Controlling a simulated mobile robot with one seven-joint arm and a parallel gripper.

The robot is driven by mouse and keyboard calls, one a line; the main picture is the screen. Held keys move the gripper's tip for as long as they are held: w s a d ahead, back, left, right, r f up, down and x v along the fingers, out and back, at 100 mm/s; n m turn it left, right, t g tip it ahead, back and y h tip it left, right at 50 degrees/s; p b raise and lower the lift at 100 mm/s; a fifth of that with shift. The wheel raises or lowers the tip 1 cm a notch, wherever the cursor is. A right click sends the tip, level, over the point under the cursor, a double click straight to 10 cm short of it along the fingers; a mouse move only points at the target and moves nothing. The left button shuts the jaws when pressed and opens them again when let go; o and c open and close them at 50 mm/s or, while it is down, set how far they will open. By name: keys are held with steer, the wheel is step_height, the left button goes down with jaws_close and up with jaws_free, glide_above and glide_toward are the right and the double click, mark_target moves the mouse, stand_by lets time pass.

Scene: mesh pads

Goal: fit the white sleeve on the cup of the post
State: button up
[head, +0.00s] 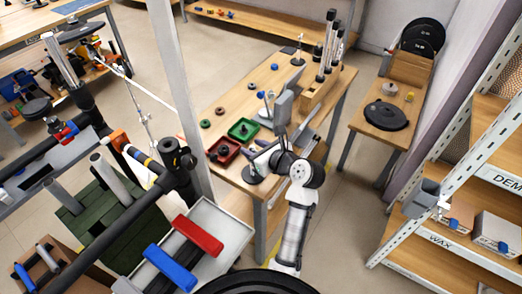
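My white arm rises from the bottom centre of the head view to the near end of the wooden workbench. Its end is small and partly hidden among the things there, so my gripper's fingers cannot be made out, nor whether they hold anything. A slim upright post (299,48) on a dark round base stands at the bench's far end; a cup on it is too small to tell. A small pale upright piece (268,103) stands mid-bench, left of a grey block-shaped part; I cannot tell whether it is the white sleeve.
A green tray (243,130) and a red tray (223,151) lie on the bench's left side. A wooden rack (313,97) with tall dark-and-silver rods stands at its right edge. A pale column (176,75) and a weight rack crowd the left. The bench's far left is mostly clear.

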steer(key=b+v, duration=0.2)
steer(key=v, duration=1.1)
steer(key=shift+s, duration=0.25)
steer(key=shift+d, duration=0.2)
